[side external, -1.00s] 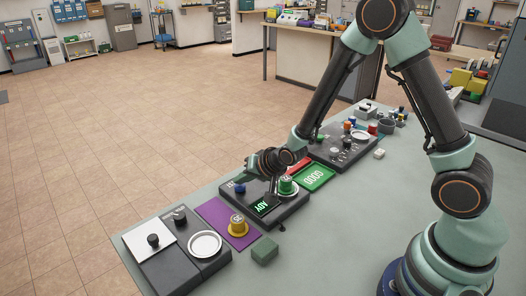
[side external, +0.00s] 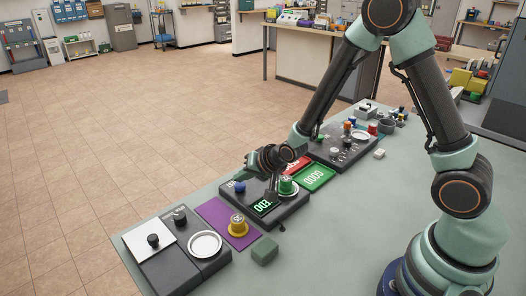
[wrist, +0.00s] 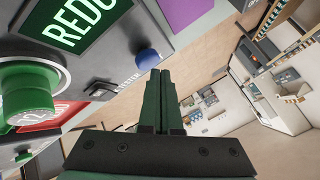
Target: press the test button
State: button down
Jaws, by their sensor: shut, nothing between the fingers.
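A dark console (side external: 290,212) on the table carries a blue button (side external: 239,187), a lit green display (side external: 264,207) and a green knob-like cylinder (side external: 286,185). No label reading "test" is legible. In the wrist view, the blue button (wrist: 148,59) is just left of and beyond my fingertips (wrist: 168,76). My gripper (side external: 270,192) is shut and empty over the console, right of the blue button. Whether its tips touch anything is unclear.
A purple mat (side external: 212,213) with a yellow knob (side external: 238,226) and another dark console (side external: 205,267) lie at the front left. A green block (side external: 265,250) is close by. A green panel (side external: 314,178) and a crowded console (side external: 335,153) stand behind.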

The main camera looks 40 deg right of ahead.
aim_at(242, 187)
jog(key=shift+r, duration=0.3)
jog(key=shift+r, duration=2.5)
jog(key=shift+r, duration=0.1)
jog(key=s+d+r+n+g, duration=0.1)
jog(key=s+d+r+n, duration=0.1)
jog(key=s+r+n, duration=0.2)
jog(key=s+d+r+n+g, duration=0.2)
jog(key=s+r, duration=0.8)
jog(key=s, duration=0.5)
jog(key=shift+s+d+n+g+h, duration=0.3)
jog(key=shift+s+n+h, duration=0.1)
jog(key=shift+n, duration=0.5)
